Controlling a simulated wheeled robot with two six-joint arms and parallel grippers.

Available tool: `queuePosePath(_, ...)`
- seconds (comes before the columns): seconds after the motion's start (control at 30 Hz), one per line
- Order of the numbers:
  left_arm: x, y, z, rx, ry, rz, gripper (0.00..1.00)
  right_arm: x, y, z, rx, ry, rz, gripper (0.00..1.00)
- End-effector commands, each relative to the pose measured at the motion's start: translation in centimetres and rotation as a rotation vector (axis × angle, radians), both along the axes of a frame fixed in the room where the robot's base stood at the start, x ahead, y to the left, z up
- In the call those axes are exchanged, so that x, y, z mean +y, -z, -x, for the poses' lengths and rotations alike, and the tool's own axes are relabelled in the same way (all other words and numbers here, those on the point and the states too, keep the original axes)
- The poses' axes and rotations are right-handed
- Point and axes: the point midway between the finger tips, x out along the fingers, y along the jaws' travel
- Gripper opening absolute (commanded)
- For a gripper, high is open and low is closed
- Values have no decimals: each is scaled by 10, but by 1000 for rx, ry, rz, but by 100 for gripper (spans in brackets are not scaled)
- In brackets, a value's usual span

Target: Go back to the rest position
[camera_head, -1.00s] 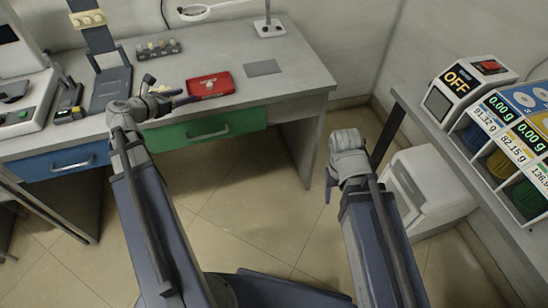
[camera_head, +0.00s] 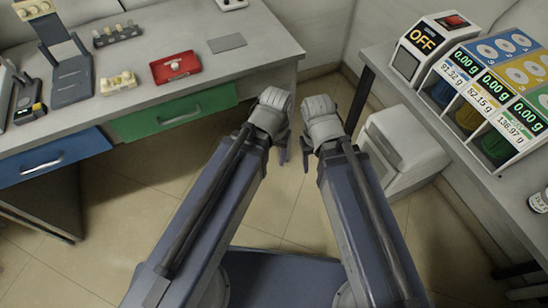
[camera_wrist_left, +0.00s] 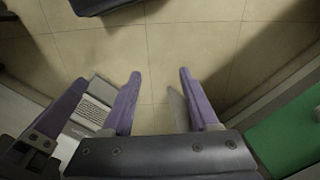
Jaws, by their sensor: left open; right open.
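My left gripper (camera_head: 283,153) hangs over the floor gap between the desk and the right-hand bench, pointing down. In the left wrist view its purple fingers (camera_wrist_left: 160,74) are apart, with bare floor between them. My right gripper (camera_head: 306,157) hangs close beside it, also pointing down. In the head view its fingers are mostly hidden behind its wrist. No object shows in either gripper.
The desk (camera_head: 260,50) at left holds a red tray (camera_head: 175,68), a grey pad (camera_head: 227,43) and a small block rack (camera_head: 118,84). Its green drawer (camera_head: 175,115) is shut. At right stand a bench (camera_head: 378,62), a dispenser (camera_head: 500,75) and a white floor box (camera_head: 400,150).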

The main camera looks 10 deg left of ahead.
Motion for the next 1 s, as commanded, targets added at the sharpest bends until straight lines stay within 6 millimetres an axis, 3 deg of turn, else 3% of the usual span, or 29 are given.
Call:
queuePosePath(0.17, -6, -1, 10, 12, 136, -60, 61, 0, 0, 0, 0, 0, 0, 57)
queuePosePath(0.57, -6, -6, 10, 13, 143, -62, 61, 0, -5, 0, 0, 0, 0, 57)
queuePosePath(0.77, -6, -39, 10, 12, 142, -62, 61, 0, -38, 0, 0, 0, 0, 57)
queuePosePath(1.0, -6, -107, 10, 12, 141, -61, 61, 0, -106, 0, 0, 1, 0, 57)
